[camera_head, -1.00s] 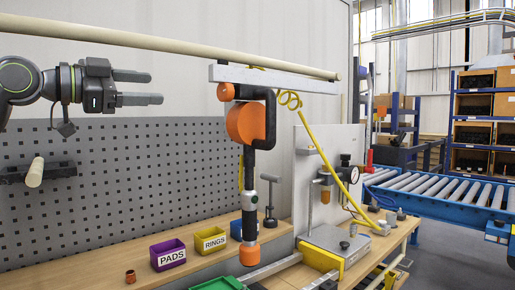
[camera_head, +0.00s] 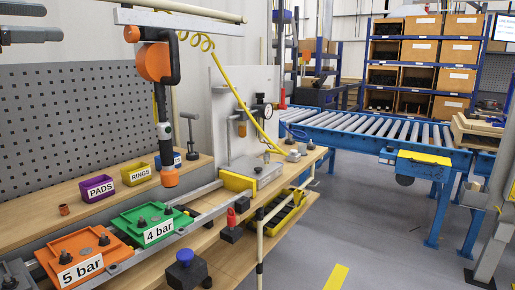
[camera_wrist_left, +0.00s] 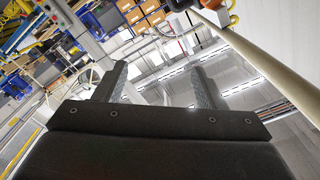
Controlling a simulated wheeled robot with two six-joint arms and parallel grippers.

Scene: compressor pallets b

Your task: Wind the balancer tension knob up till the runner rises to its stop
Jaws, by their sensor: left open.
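The balancer (camera_head: 154,62) is an orange drum in a black bracket, hung from a pale rail (camera_head: 178,22). A small orange knob (camera_head: 131,33) sits at its upper left; I take it for the tension knob. I cannot tell which part is the runner. My left gripper (camera_head: 42,21) is open and empty at the top left, apart from the knob. Its spread fingers also show in the left wrist view (camera_wrist_left: 161,82). My right gripper is out of view.
Purple PADS (camera_head: 97,188) and yellow RINGS (camera_head: 138,174) bins stand on the bench. Green 4 bar (camera_head: 128,222) and orange 5 bar (camera_head: 60,245) pallets lie in front. A yellow coiled hose (camera_head: 235,90) hangs right of the balancer. A roller conveyor (camera_head: 370,125) stands beyond.

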